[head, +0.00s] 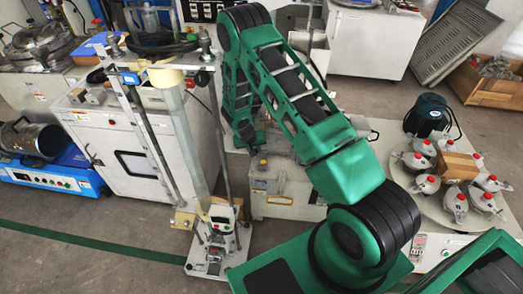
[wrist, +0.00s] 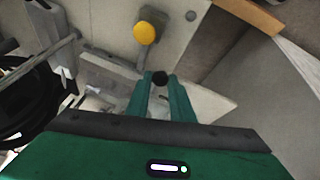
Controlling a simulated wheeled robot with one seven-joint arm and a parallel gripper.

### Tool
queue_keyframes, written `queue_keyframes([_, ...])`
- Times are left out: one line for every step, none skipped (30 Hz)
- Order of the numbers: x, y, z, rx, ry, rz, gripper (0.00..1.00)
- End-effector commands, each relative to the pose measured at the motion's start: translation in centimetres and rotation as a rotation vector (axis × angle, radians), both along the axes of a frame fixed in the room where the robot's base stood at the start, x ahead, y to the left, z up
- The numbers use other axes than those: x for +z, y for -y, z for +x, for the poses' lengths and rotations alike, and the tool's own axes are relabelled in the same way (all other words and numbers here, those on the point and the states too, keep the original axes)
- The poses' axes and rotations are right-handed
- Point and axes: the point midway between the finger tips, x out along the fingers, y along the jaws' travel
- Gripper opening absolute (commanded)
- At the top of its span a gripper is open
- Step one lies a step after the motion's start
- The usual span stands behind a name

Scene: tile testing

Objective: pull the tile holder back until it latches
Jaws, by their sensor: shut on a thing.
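In the wrist view, my gripper (wrist: 162,92) has its two green fingers close together on either side of a small black knob (wrist: 160,78). The knob looks held at the fingertips. A grey-white plate-like part (wrist: 110,82) lies just left of the fingers; I cannot tell whether it is the tile holder. A yellow round knob (wrist: 145,33) on a grey stem stands a little beyond, apart from the fingers. In the head view, my green arm reaches up, bends and comes down by a grey machine (head: 285,188); its fingertips and the tile holder cannot be made out there.
A tall stand with a pale column (head: 179,130) and metal rods rises left of my arm. A white cabinet (head: 130,150) is behind it. A round table (head: 440,205) with several red-topped clamps stands at right. Open floor (head: 90,225) lies at lower left.

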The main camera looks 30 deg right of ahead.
Motion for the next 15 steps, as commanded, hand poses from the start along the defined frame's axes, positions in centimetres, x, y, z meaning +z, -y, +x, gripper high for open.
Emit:
queue_keyframes([-0.03,-0.32,0.06,0.003,0.0,0.002,0.0])
queue_keyframes([-0.03,-0.36,0.07,0.004,0.0,0.002,0.0])
queue_keyframes([-0.03,-0.39,0.06,0.004,0.0,0.002,0.0])
queue_keyframes([-0.03,-0.4,0.07,0.004,0.0,0.002,0.0])
queue_keyframes([-0.03,-0.4,0.06,0.004,0.0,0.002,0.0])
queue_keyframes([-0.02,-0.41,0.06,0.005,0.0,0.002,0.0])
queue_keyframes([-0.03,-0.43,0.05,0.005,0.0,0.002,0.0])
queue_keyframes([-0.02,-0.44,0.05,0.005,0.0,0.002,0.0])
queue_keyframes([-0.02,-0.45,0.05,0.005,0.0,0.002,0.0])
queue_keyframes([-0.02,-0.45,0.05,0.005,0.0,0.002,0.25])
queue_keyframes([-0.01,-0.46,0.05,0.005,0.0,0.002,0.28])
queue_keyframes([-0.01,-0.46,0.03,0.006,-0.001,0.001,0.28])
queue_keyframes([-0.01,-0.44,0.03,0.005,-0.001,0.0,0.28])
queue_keyframes([0.0,-0.43,0.03,0.005,-0.001,0.0,0.28])
queue_keyframes([0.01,-0.41,0.02,0.005,-0.001,0.0,0.28])
